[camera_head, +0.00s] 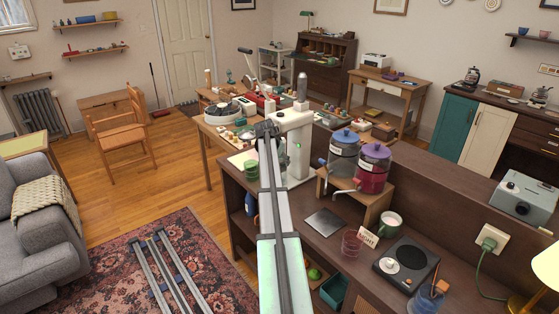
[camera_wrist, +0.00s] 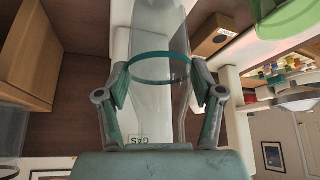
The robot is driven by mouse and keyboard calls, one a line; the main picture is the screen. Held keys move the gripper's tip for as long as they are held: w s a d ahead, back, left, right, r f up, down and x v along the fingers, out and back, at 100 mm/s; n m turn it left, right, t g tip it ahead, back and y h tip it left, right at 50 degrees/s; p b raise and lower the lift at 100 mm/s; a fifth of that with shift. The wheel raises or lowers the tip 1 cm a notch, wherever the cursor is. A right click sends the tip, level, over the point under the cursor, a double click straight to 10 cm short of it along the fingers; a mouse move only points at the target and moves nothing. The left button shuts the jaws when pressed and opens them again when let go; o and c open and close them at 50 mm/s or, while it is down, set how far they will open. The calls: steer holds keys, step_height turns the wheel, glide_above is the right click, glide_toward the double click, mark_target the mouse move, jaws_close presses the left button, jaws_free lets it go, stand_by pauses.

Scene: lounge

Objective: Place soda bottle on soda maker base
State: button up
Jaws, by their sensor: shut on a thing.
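A clear soda bottle (camera_wrist: 160,38) with a teal band sits between the two fingers of my gripper (camera_wrist: 160,82) in the wrist view. The fingers are shut on it at the band. The white soda maker (camera_head: 297,148) stands upright on the dark counter in the head view, with a grey rounded cylinder above its top. Its white body (camera_wrist: 119,112) shows behind and through the bottle in the wrist view, with a green-lettered label. In the head view my gripper (camera_head: 267,130) is close beside the soda maker's head. My arm hides the bottle there, and I cannot tell whether it touches the base.
Two lidded jars, one blue (camera_head: 344,153) and one purple-lidded (camera_head: 373,166), stand on a wooden stand (camera_head: 367,205) right of the soda maker. Green stacked cups (camera_head: 251,169) are to its left. A metal plate (camera_head: 324,223) lies in front on the counter.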

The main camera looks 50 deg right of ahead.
steer(key=shift+f, duration=0.1)
steer(key=o, duration=1.6)
steer(key=shift+c, duration=0.2)
